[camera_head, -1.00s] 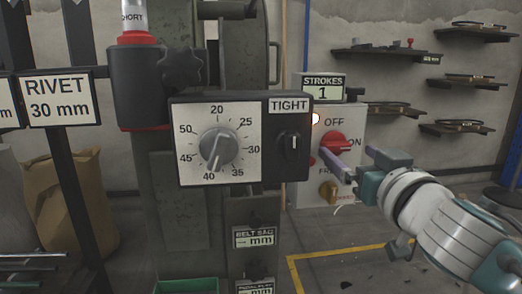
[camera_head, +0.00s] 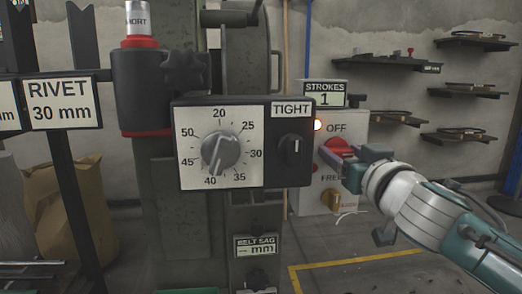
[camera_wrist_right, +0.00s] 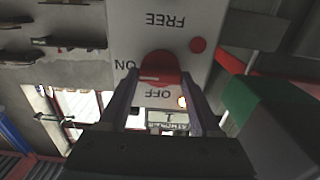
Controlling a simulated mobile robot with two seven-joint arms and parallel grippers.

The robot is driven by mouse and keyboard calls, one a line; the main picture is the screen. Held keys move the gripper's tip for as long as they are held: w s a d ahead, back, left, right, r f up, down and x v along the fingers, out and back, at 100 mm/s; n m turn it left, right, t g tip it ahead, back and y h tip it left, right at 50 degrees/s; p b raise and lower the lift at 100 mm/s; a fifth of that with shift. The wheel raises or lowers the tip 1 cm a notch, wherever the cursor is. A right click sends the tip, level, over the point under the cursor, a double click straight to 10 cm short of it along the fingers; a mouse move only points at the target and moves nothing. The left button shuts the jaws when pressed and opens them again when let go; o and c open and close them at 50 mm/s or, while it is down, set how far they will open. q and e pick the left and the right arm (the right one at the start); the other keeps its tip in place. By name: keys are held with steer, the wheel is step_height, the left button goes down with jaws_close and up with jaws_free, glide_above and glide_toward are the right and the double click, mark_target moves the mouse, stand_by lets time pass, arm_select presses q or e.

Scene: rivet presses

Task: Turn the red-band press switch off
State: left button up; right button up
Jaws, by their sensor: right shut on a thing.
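The red rotary switch (camera_head: 338,148) is on a pale control box (camera_head: 352,122), below the word OFF; my gripper covers part of its face in the head view. In the right wrist view the red knob (camera_wrist_right: 160,68) sits between my fingers, with ON at its left and OFF below it. A pale mark on the knob lies toward the ON side. My right gripper (camera_wrist_right: 160,84) is shut on the knob; it also shows in the head view (camera_head: 330,156). The press carries a red band (camera_head: 141,42) near its top left. My left gripper is not in view.
A lit orange lamp (camera_head: 317,125) is beside OFF. A grey dial panel (camera_head: 219,147) with a black TIGHT knob (camera_head: 291,151) stands just left of the switch box. Wall shelves (camera_head: 388,62) are at the right.

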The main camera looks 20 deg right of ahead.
steer(key=c, duration=0.7)
steer(key=shift+c, duration=0.2)
steer(key=shift+n, duration=0.3)
steer(key=n, duration=0.3)
steer(key=shift+n, duration=0.3)
steer(key=n, duration=0.4)
steer(key=shift+a+n, duration=0.15)
steer(key=shift+n, duration=0.15)
steer(key=n, duration=0.5)
steer(key=shift+f, duration=0.1)
steer(key=shift+n, duration=2.1)
steer(key=shift+f, duration=0.1)
